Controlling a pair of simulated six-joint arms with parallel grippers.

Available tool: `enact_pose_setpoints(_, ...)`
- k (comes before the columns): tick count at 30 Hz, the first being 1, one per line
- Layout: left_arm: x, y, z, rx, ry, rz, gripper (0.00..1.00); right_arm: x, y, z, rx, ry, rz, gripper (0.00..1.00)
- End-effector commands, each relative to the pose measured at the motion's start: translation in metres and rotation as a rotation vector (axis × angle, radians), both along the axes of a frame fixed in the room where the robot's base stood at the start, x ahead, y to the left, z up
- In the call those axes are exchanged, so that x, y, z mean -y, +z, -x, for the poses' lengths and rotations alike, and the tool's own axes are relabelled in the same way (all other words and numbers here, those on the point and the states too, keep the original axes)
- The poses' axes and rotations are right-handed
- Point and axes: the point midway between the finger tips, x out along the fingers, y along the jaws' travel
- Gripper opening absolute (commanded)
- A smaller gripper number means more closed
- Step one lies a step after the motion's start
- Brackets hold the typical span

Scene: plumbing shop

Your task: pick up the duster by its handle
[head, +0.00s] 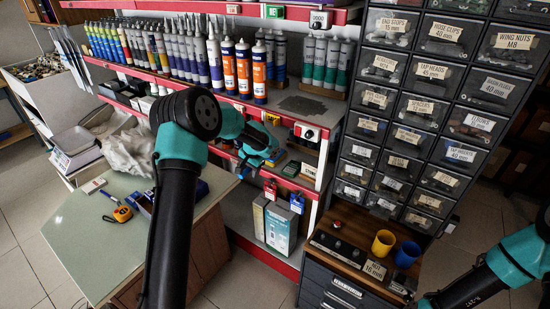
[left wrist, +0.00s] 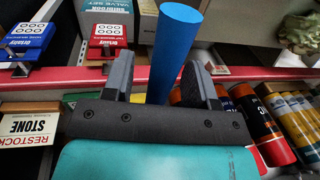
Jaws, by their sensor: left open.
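My left gripper (head: 268,160) is at the lower shelf below the row of tubes in the head view. In the left wrist view its two dark fingers (left wrist: 156,80) are open and spread apart. A smooth blue rod (left wrist: 176,45), which looks like the duster's handle, rises between them toward the top edge. I cannot tell whether a finger touches it. The rod's lower end is hidden behind the gripper body, and no duster head can be made out. My right arm enters at the lower right of the head view; its gripper does not show.
A red shelf edge (left wrist: 45,76) crosses behind the fingers. Red and blue boxed items (head: 297,203) hang below the shelf. A workbench (head: 85,245) holds a tape measure (head: 122,213). Drawer bins fill the right.

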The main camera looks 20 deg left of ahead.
Motion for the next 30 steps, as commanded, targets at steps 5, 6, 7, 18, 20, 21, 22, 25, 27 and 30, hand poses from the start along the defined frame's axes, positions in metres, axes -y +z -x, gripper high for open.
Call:
enact_pose_setpoints(5, -0.0030, -0.0142, -0.0003, 0.000, 0.001, 0.001, 0.52, 0.0000, 0.0000, 0.0000, 0.000, 0.000, 0.000, 0.43)
enact_pose_setpoints(6, -0.0032, -0.0147, -0.0005, 0.001, 0.001, 0.000, 0.52, 0.0000, 0.0000, 0.0000, 0.000, 0.000, 0.000, 0.43)
enact_pose_setpoints(7, -0.0032, -0.0147, -0.0005, 0.001, 0.001, 0.000, 0.52, 0.0000, 0.0000, 0.0000, 0.000, 0.000, 0.000, 0.43)
enact_pose_setpoints(18, -0.0031, -0.0141, -0.0005, 0.001, 0.001, 0.000, 0.52, 0.0000, 0.0000, 0.0000, 0.000, 0.000, 0.000, 0.43)
enact_pose_setpoints(20, -0.0031, -0.0141, -0.0005, 0.001, 0.001, 0.000, 0.49, 0.0000, 0.0000, 0.0000, 0.000, 0.000, 0.000, 0.43)
enact_pose_setpoints(21, -0.0031, -0.0141, -0.0005, 0.001, 0.001, 0.000, 0.46, 0.0000, 0.0000, 0.0000, 0.000, 0.000, 0.000, 0.43)
enact_pose_setpoints(22, -0.0031, -0.0141, -0.0005, 0.001, 0.001, 0.000, 0.43, 0.0000, 0.0000, 0.0000, 0.000, 0.000, 0.000, 0.43)
enact_pose_setpoints(25, -0.0030, -0.0140, -0.0005, 0.001, 0.001, 0.000, 0.33, 0.0000, 0.0000, 0.0000, 0.000, 0.000, 0.000, 0.43)
enact_pose_setpoints(27, -0.0030, -0.0140, -0.0005, 0.001, 0.001, 0.000, 0.26, 0.0000, 0.0000, 0.0000, 0.000, 0.000, 0.000, 0.43)
enact_pose_setpoints(30, -0.0031, -0.0139, -0.0006, 0.001, 0.001, 0.000, 0.17, 0.0000, 0.0000, 0.0000, 0.000, 0.000, 0.000, 0.43)
